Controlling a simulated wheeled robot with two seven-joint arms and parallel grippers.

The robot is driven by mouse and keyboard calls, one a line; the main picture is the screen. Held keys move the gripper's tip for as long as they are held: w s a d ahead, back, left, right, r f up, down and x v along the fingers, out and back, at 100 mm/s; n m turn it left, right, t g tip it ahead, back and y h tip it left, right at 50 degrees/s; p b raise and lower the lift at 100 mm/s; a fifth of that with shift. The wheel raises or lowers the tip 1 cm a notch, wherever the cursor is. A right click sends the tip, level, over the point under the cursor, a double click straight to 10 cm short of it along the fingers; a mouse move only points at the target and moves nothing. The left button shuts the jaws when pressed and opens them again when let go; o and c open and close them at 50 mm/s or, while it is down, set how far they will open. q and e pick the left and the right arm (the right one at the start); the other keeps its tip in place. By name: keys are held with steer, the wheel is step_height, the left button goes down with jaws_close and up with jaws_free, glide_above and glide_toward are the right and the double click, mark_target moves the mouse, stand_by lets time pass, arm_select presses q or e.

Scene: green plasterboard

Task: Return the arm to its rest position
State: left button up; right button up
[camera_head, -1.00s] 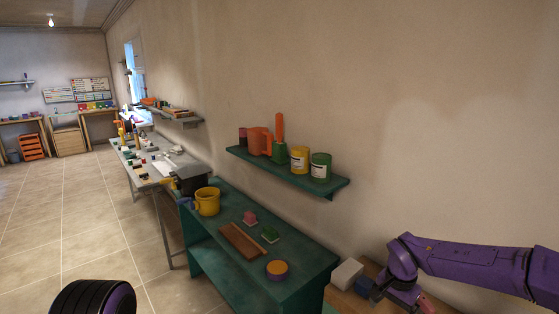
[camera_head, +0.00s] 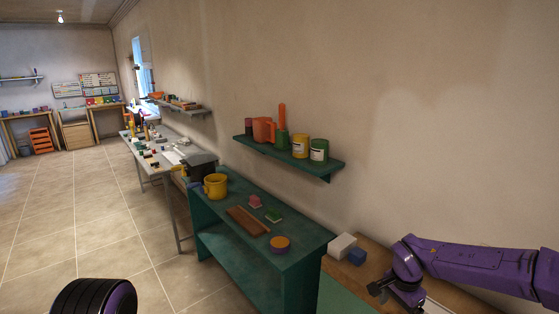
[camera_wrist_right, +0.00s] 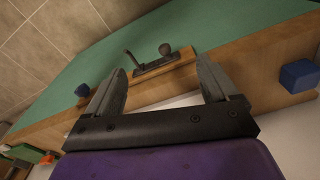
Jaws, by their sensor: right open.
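My right arm (camera_head: 480,262), purple with dark joints, reaches in from the right over the wooden bench in the head view. Beyond the fingers is a wooden edge with a metal fitting (camera_wrist_right: 160,62) and a round knob. A rounded black and purple part, likely of my left arm, shows at the bottom left of the head view. My left gripper is not visible.
A green wall shelf (camera_head: 325,168) holds cans. The tiled floor (camera_head: 60,220) at left is clear.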

steer(key=s+f+t+h+b, duration=0.2)
steer(key=s+f+h+b, duration=0.1)
steer(key=s+f, duration=0.55)
steer(key=s+f+t+h+b, duration=0.25)
steer(key=s+f, duration=0.25)
steer(key=f, duration=0.6)
steer(key=s+f+n+y+b, duration=0.1)
steer(key=s+f+n+b, duration=0.2)
steer(key=s+f, duration=0.3)
steer(key=s+f+n+g+y+b, duration=0.1)
steer(key=s+f+n+b, duration=0.2)
steer(key=s, duration=1.2)
step_height(320, 180, down, 4)
steer(key=b, duration=0.2)
steer(key=shift+s+y+b, duration=0.15)
steer(key=shift+y+b, duration=0.15)
steer(key=shift+y, duration=0.05)
steer(key=shift+a+f+g, duration=0.1)
steer(key=shift+g, duration=0.15)
